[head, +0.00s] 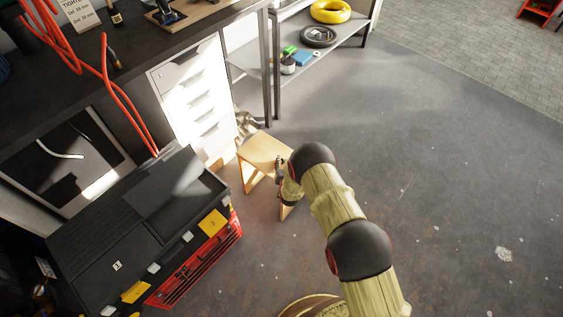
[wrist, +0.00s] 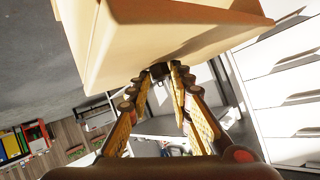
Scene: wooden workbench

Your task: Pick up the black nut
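A wooden stool (head: 262,149) stands on the floor in the head view. Its pale wood (wrist: 180,32) fills the top of the wrist view. My gripper (head: 279,168) is at the stool's right edge in the head view. In the wrist view my gripper (wrist: 160,76) has its two fingers converging towards the stool's wood. A small dark piece, seemingly the black nut (wrist: 158,70), shows between the fingertips against the wood. I cannot tell whether the fingers touch it. The nut cannot be made out in the head view.
A black and red toolbox (head: 130,240) stands left of the stool. A white drawer unit (head: 190,100) under the dark workbench (head: 150,50) is behind it. A metal shelf (head: 330,55) with a yellow ring (head: 331,10) is farther back. The floor at right is clear.

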